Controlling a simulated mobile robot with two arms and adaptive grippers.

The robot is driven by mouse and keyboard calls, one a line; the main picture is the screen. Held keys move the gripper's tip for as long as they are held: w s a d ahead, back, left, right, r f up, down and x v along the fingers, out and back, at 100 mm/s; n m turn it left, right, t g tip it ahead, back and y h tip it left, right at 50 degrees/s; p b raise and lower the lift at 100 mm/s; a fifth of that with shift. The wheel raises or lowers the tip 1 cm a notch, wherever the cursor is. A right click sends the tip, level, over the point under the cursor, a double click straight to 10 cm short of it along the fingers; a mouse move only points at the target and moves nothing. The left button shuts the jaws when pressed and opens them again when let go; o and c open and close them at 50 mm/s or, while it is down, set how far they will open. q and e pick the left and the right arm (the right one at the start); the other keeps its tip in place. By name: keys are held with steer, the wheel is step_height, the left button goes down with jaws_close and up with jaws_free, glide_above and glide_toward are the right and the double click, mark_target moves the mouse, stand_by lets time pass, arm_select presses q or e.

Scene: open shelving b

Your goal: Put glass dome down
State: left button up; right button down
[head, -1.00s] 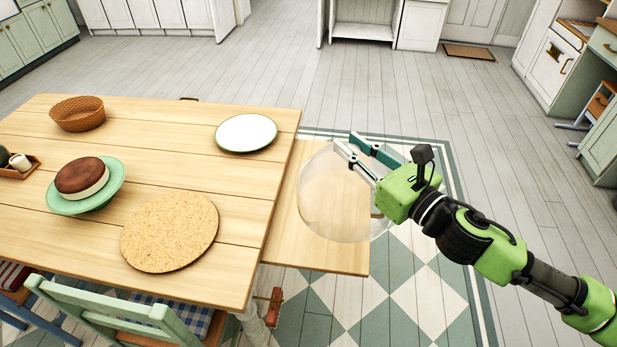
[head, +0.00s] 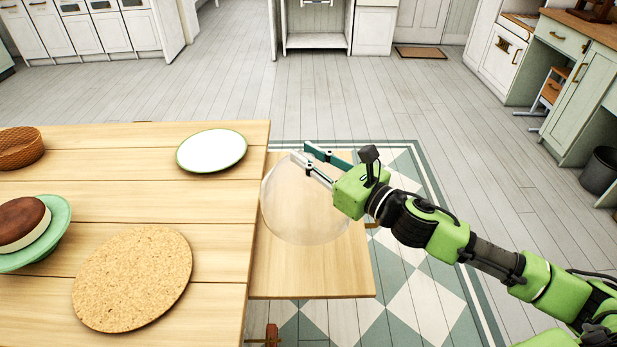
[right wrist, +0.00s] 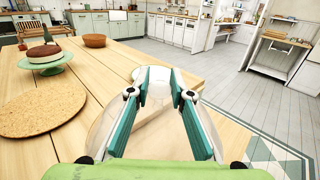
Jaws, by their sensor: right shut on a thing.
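The clear glass dome (head: 300,215) shows in the head view over the lower wooden bench beside the table's right edge. My right gripper (head: 308,157) is shut on the upper part of the dome. In the right wrist view the fingers (right wrist: 160,85) point forward, with the dome (right wrist: 110,125) faint and see-through below and around them. I cannot tell whether the dome's bottom rim touches anything. My left gripper is not in view.
The wooden table (head: 215,262) holds a round cork mat (head: 133,278), a white plate with a green rim (head: 212,150), a cake (head: 22,222) on a green stand (head: 58,225) and a wicker basket (head: 20,148). The bench (head: 335,275) has bare wood. Open floor lies beyond the table.

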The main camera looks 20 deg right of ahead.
steer(key=w, duration=0.1)
steer(key=w+d+f, duration=0.1)
steer(key=w, duration=0.1)
steer(key=w+f, duration=0.1)
steer(key=w, duration=0.1)
steer(key=shift+w+d, duration=0.15)
steer(key=shift+d, duration=0.25)
steer(key=w+f, duration=0.2)
steer(key=f, duration=0.1)
steer(key=w+d+f, duration=0.1)
steer(key=shift+w+d+f, duration=0.1)
steer(key=shift+w+f, duration=0.15)
steer(key=shift+f, duration=0.15)
steer(key=shift+w+d+f, duration=0.1)
steer(key=shift+w+f, duration=0.35)
steer(key=shift+f, duration=0.15)
step_height(320, 180, down, 3)
steer(key=shift+f, duration=0.1)
steer(key=c, duration=1.8)
jaws_free()
steer(key=shift+f, duration=0.1)
